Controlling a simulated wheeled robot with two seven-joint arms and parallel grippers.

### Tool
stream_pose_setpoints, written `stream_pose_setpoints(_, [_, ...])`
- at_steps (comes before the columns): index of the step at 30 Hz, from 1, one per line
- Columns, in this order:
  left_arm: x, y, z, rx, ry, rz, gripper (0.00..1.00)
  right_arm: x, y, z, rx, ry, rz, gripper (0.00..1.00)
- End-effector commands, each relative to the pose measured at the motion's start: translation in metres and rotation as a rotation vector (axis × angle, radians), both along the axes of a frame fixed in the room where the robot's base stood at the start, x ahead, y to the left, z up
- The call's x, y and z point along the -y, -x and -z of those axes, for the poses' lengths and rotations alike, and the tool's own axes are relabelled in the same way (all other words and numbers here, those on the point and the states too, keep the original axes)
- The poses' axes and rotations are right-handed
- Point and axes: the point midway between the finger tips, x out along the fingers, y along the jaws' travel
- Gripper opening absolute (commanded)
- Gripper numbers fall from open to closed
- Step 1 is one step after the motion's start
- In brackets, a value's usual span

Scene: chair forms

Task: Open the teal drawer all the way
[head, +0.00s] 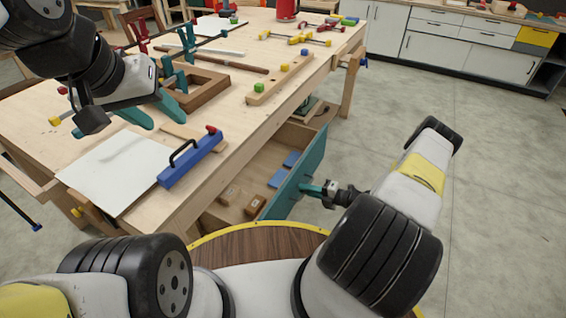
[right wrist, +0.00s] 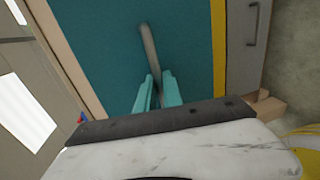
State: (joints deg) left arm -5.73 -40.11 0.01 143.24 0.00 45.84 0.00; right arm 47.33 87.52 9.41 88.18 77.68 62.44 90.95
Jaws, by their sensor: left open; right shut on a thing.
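The teal drawer stands pulled out from under the workbench, its teal front (head: 301,176) well clear of the bench edge. Its open inside shows in the head view. My right gripper (head: 312,190) is at the outer face of the front. In the right wrist view the teal front (right wrist: 105,45) fills the middle, with a grey bar handle (right wrist: 148,48) running down between the teal fingers (right wrist: 157,92). The right gripper is shut on that handle; the exact contact is partly hidden. My left gripper (head: 165,120) is open and empty above the bench top.
The drawer holds blue blocks (head: 291,158) and small wooden blocks (head: 255,206). On the workbench (head: 118,198) are a white sheet (head: 112,172), a blue tool with a black handle (head: 190,160), a wooden frame (head: 205,88) and clamps. Open grey floor (head: 480,170) lies to the right.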

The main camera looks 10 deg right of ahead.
Motion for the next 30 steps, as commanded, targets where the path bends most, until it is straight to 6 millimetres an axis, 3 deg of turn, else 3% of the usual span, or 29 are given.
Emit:
stream_pose_setpoints(6, [0.0,0.0,0.0,0.0,0.0,0.0,0.46,0.033,0.024,0.001,-0.002,0.001,0.002,0.0])
stream_pose_setpoints(12, [0.0,0.0,0.0,0.0,0.0,0.0,0.46,0.048,0.036,0.0,-0.001,0.0,0.0,0.0])
stream_pose_setpoints(27, [0.0,0.0,0.0,0.0,0.0,0.0,0.46,0.053,0.04,0.001,-0.002,0.0,-0.002,0.0])
stream_pose_setpoints(28, [0.0,0.0,0.0,0.0,0.0,0.0,0.46,0.053,0.04,0.001,-0.002,0.0,-0.002,0.13])
stream_pose_setpoints(30, [0.0,0.0,0.0,0.0,0.0,0.0,0.46,0.053,0.04,0.001,-0.002,0.0,-0.002,0.26])
